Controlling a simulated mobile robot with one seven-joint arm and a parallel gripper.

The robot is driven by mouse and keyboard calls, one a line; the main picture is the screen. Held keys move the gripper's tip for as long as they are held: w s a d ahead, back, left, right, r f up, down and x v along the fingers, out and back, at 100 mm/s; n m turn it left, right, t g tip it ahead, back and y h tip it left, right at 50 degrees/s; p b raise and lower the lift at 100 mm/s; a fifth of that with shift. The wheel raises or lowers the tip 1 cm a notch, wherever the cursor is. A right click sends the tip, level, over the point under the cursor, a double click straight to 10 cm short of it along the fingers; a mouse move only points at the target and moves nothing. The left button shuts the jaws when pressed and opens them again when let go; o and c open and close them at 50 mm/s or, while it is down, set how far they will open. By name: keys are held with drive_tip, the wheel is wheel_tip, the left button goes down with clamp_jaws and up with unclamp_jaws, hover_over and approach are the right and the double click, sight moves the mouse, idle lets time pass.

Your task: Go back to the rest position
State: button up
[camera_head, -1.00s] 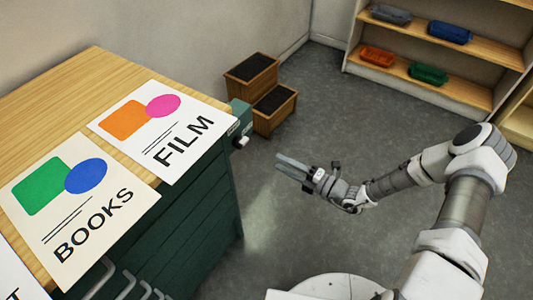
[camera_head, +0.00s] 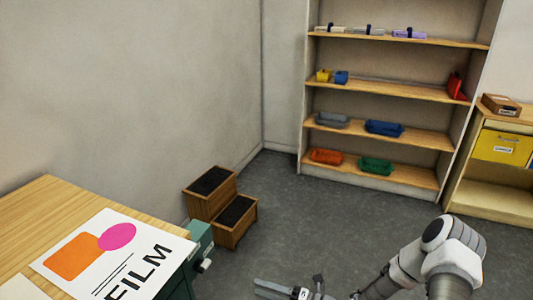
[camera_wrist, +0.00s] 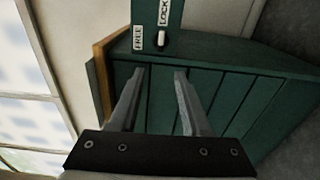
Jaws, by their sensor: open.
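My gripper (camera_head: 280,291) shows at the bottom edge of the head view, partly cut off, over the grey floor and to the right of the green cabinet (camera_head: 182,291). In the wrist view my gripper (camera_wrist: 154,75) is open, with two grey fingers apart and nothing between them. Beyond the fingers is the green cabinet side (camera_wrist: 232,82) with a white switch knob (camera_wrist: 161,39) between labels reading FREE and LOCK. The knob also shows in the head view (camera_head: 205,265). The fingers look apart from the cabinet.
A wooden tabletop (camera_head: 45,205) with a FILM sheet (camera_head: 90,262) is at lower left. A wooden step stool (camera_head: 222,205) stands by the wall. A shelf (camera_head: 400,92) with several trays and a low cabinet (camera_head: 495,195) stand behind. The floor between is clear.

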drive_tip(key=s+d+r+m+h+p, duration=0.3)
drive_tip(key=s+d+r+m+h, duration=0.2)
drive_tip(key=r+m, duration=0.5)
drive_tip(key=s+d+r+m+h+p, duration=0.3)
drive_tip(key=s+d+r+m+h, duration=0.2)
drive_tip(key=r, duration=1.4)
drive_tip(key=s+d+r+m+h+p, duration=0.2)
drive_tip(key=s+d+r+m+h, duration=0.3)
drive_tip(key=s+r+m, duration=0.5)
wheel_tip(320, 180, up, 5)
drive_tip(key=m+h, duration=0.1)
drive_tip(key=m, duration=0.5)
drive_tip(key=shift+f+m+g+h+p, duration=0.15)
drive_tip(key=shift+m+g+h+p, duration=0.25)
